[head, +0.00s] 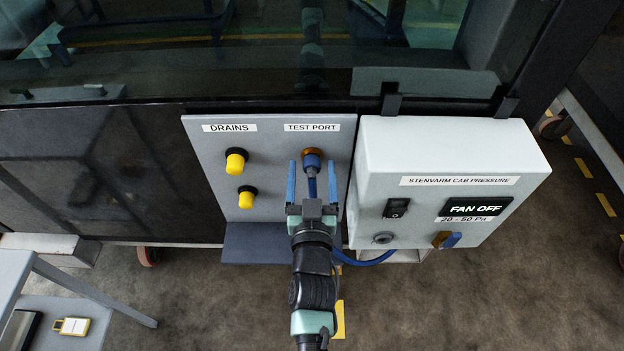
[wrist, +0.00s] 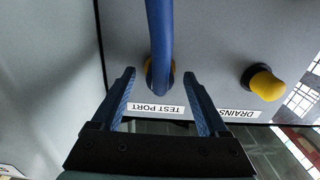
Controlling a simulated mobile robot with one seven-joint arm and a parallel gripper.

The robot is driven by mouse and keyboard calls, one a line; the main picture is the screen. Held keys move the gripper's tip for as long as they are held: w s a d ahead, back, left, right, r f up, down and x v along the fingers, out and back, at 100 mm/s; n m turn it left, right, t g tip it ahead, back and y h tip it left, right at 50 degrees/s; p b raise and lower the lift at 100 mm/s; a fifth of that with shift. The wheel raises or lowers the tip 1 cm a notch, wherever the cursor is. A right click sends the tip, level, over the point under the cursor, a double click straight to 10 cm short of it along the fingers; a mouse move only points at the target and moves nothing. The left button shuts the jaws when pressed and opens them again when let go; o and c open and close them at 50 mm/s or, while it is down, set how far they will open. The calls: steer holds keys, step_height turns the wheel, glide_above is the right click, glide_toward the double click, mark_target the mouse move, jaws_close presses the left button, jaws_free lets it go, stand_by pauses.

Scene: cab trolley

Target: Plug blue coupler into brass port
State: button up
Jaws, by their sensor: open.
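The blue coupler (head: 312,162) is at the brass port (head: 311,152) under the TEST PORT label, in line with it. It appears to sit in the port, but I cannot tell how deep. A blue hose (head: 312,188) hangs from the coupler; in the wrist view the hose (wrist: 160,40) covers most of the coupler and the port's brass rim (wrist: 148,76). My gripper (head: 312,165) is open, with one finger on each side of the coupler and visible gaps between. The wrist view also shows the open fingers (wrist: 159,76) apart from the hose.
Two yellow-capped drains (head: 236,161) (head: 246,198) are on the grey panel (head: 205,170) to the left. The white cab pressure box (head: 385,160), reading FAN OFF, stands close on the right. The hose loops below it. A grey ledge (head: 250,245) juts out below the panel.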

steer(key=s+b, duration=0.1)
steer(key=s, duration=1.2)
steer(key=o, duration=0.4)
steer(key=shift+c, duration=0.2)
steer(key=s, duration=0.9)
steer(key=shift+p, duration=0.35)
steer(key=shift+w, duration=0.1)
